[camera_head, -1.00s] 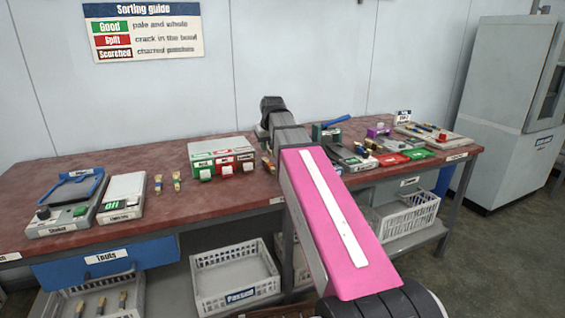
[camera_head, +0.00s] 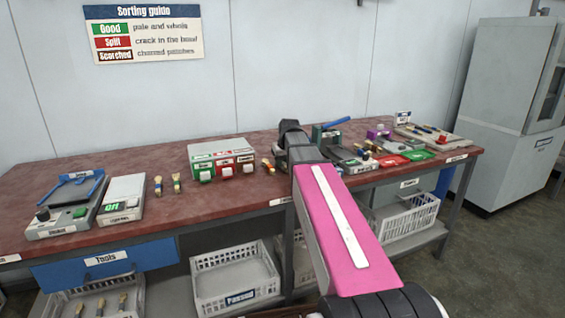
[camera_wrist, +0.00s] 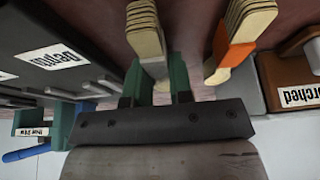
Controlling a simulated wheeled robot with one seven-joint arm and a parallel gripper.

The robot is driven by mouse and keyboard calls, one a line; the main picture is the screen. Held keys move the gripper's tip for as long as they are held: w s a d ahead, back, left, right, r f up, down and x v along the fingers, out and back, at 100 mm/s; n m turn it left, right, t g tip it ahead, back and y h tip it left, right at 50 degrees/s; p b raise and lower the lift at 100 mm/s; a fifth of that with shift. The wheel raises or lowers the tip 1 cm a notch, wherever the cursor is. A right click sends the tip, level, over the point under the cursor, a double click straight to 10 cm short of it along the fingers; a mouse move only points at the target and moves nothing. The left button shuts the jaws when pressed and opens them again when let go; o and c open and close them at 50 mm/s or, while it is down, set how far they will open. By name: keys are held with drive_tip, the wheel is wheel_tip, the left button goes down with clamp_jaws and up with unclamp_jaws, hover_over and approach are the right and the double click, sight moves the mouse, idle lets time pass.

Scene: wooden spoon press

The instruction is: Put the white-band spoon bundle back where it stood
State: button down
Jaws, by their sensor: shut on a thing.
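My gripper (camera_wrist: 160,85) has green fingers and is shut on a spoon bundle (camera_wrist: 146,32) with a pale, whitish band, seen in the wrist view. The bundle's fanned spoon ends point to the top of that view. Whether its lower end touches the table cannot be told. In the head view my arm hides the held bundle and the fingers. A second bundle with an orange band (camera_wrist: 242,54) stands just right of the held one in the wrist view, apart from it. It seems to be the small bundle (camera_head: 268,166) left of my arm in the head view.
A sorter box with several buttons (camera_head: 220,150) stands left of my arm; its brown Scorched part (camera_wrist: 290,85) is close to the orange-band bundle. A dark grey device (camera_wrist: 60,35) is close on the other side. Two small bundles (camera_head: 167,186) stand farther left on the red table (camera_head: 80,165).

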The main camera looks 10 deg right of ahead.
drive_tip(key=shift+f, duration=0.1)
drive_tip(key=c, duration=1)
unclamp_jaws()
drive_tip(key=v, duration=1.2)
